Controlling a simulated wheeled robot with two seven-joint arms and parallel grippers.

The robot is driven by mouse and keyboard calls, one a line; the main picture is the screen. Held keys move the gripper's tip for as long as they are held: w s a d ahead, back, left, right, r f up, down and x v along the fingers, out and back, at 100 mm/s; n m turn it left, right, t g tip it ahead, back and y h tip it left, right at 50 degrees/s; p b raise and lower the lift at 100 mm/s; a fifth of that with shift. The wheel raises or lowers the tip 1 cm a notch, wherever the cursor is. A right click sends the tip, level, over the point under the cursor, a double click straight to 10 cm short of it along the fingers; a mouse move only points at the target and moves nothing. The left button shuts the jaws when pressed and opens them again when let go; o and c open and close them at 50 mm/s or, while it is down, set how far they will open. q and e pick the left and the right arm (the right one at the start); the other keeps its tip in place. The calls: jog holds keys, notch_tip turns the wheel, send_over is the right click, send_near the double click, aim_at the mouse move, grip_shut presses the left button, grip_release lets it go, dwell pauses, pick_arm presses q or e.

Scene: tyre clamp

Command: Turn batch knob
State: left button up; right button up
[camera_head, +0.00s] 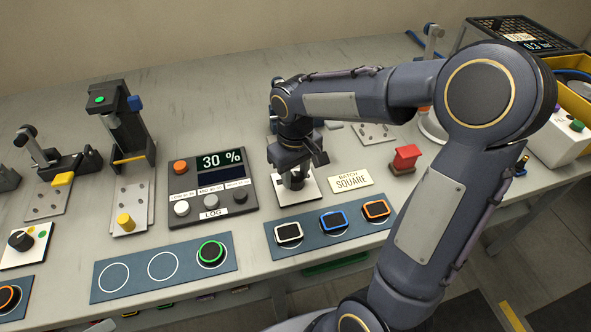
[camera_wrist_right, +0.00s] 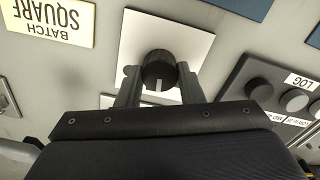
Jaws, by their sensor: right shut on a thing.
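The batch knob (camera_wrist_right: 158,68) is a round black knob with a white pointer line, on a white square plate (camera_wrist_right: 190,42). In the right wrist view the pointer line faces the gripper's palm. My right gripper (camera_head: 295,179) reaches down over the plate (camera_head: 308,192) in the head view. Its two fingers stand on either side of the knob and are shut on it. In the head view the gripper mostly hides the knob. A sign reading "BATCH SQUARE" (camera_head: 350,181) lies right of the plate. My left gripper is not in view.
A log panel (camera_head: 212,188) reading "30 %" stands just left of the plate. Blue mats (camera_head: 331,240) with coloured pieces lie in front. A red block (camera_head: 405,159) stands to the right. A clamp (camera_head: 128,130) stands farther left.

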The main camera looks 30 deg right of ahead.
aim_at(295, 177)
jog(key=n+p, duration=0.1)
jog(key=n, duration=0.4)
jog(key=shift+r+n, duration=0.1)
jog(key=shift+n, duration=0.2)
jog(key=shift+n+p, duration=0.85)
jog(key=shift+n, duration=1.35)
jog(key=o, duration=1)
notch_tip(295, 177, up, 8)
jog(key=shift+f, duration=0.15)
